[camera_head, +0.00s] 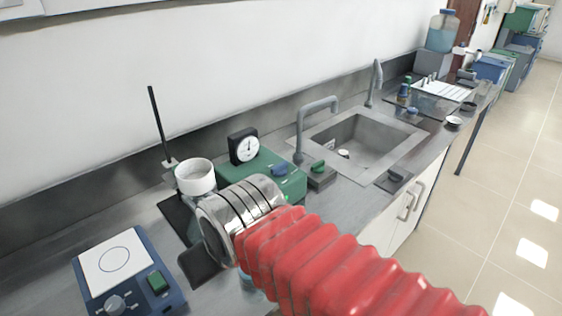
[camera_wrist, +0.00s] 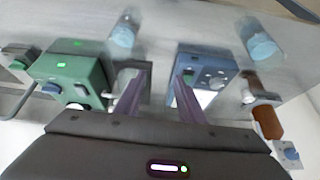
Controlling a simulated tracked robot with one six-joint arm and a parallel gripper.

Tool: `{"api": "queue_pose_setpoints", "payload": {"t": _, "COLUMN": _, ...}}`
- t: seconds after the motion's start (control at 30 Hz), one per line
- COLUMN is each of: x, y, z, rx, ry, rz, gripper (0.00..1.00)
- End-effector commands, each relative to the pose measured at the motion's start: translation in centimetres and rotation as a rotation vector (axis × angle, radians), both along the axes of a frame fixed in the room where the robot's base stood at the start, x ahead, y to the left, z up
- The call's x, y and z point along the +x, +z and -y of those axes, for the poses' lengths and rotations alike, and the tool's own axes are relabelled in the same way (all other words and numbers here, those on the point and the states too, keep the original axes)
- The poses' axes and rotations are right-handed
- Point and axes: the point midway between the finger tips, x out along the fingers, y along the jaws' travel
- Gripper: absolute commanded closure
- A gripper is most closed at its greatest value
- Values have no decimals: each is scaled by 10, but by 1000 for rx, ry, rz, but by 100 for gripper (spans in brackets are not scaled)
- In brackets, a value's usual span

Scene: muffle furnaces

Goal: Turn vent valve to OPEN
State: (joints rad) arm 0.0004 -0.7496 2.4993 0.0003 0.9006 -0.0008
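A green box (camera_head: 262,180) stands on the bench left of the sink, with a round dial gauge (camera_head: 244,146) and a blue knob (camera_head: 279,169) on it. A small grey block with a green knob (camera_head: 318,166) sits beside it. I cannot tell which knob is the vent valve, and I read no OPEN mark. The wrist view, blurred, shows the green box (camera_wrist: 70,69) at left. My gripper (camera_wrist: 162,82) is open and empty, its fingers apart, right of the green box and touching no knob that I can see. In the head view my arm hides the fingers.
A blue hotplate unit (camera_head: 128,272) is at front left. A white cup (camera_head: 195,177) and an upright black rod (camera_head: 158,122) stand near my wrist. The sink (camera_head: 358,142) and its grey taps (camera_head: 316,106) are beyond the green box. Open floor lies right.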

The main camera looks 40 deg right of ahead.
Motion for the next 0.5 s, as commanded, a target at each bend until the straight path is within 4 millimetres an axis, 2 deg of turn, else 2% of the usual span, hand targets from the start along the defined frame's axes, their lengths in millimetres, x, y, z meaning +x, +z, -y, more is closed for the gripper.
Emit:
{"api": "queue_pose_setpoints", "payload": {"t": 0.17, "x": 9, "y": 7, "z": 6, "rx": -2, "ry": -5, "rz": -8, "gripper": 51}}
{"api": "queue_pose_setpoints", "payload": {"t": 0.27, "x": 21, "y": 15, "z": 11, "rx": -7, "ry": -7, "rz": -20, "gripper": 44}}
{"api": "queue_pose_setpoints", "payload": {"t": 0.5, "x": 67, "y": 41, "z": 50, "rx": -18, "ry": -13, "rz": -55, "gripper": 28}}
